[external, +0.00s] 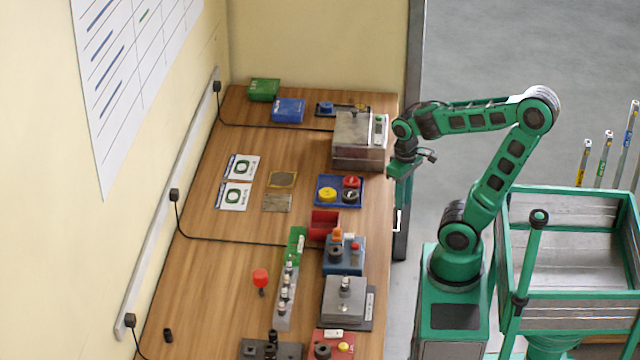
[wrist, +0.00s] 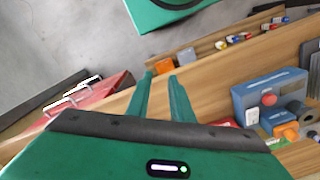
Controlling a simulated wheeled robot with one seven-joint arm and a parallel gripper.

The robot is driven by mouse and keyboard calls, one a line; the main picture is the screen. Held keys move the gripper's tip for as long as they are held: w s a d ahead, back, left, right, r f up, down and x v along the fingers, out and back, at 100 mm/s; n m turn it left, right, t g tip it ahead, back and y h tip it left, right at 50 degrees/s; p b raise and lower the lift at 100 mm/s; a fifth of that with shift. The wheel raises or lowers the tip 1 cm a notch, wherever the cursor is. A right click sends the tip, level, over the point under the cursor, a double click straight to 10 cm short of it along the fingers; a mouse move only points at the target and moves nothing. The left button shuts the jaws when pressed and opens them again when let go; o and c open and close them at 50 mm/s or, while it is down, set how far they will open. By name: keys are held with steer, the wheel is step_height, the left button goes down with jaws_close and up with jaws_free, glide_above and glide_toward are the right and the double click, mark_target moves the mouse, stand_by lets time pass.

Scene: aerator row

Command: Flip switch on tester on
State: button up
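A blue box (external: 342,262) with a red button, a dark round knob and an orange part stands near the bench's right edge. It also shows at the right of the wrist view (wrist: 262,90). A grey box (external: 357,135) with a clear lower front and a side panel with a green spot stands further back. I cannot tell for sure which device is the tester, and no switch position is readable. My gripper (external: 393,177) hangs by the bench's right edge, below the grey box's level in the picture.
A blue tray (external: 321,203) with red, yellow and black round pieces lies near the gripper. A red bin (external: 323,225), a grey scale-like device (external: 345,297) and a green-and-grey rack (external: 284,310) crowd the bench's near right. The bench's middle (external: 230,270) is mostly bare.

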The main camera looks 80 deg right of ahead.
steer(key=shift+s+a+r+n, duration=0.15)
steer(key=shift+r+n, duration=0.45)
steer(key=shift+r, duration=0.15)
jaws_close()
step_height(320, 180, up, 12)
steer(key=n+g, duration=0.1)
steer(key=n, duration=2.1)
glide_above(350, 234)
steer(key=w, duration=0.2)
steer(key=shift+w+a+r+n, duration=0.1)
steer(key=shift+w+r+n, duration=0.2)
steer(key=shift+n, duration=0.3)
steer(key=shift+f, duration=0.15)
steer(key=f, duration=0.4)
steer(key=s+f, duration=0.1)
steer(key=f, duration=0.4)
steer(key=s+f, duration=0.1)
steer(key=f, duration=0.3)
steer(key=shift+f, duration=0.35)
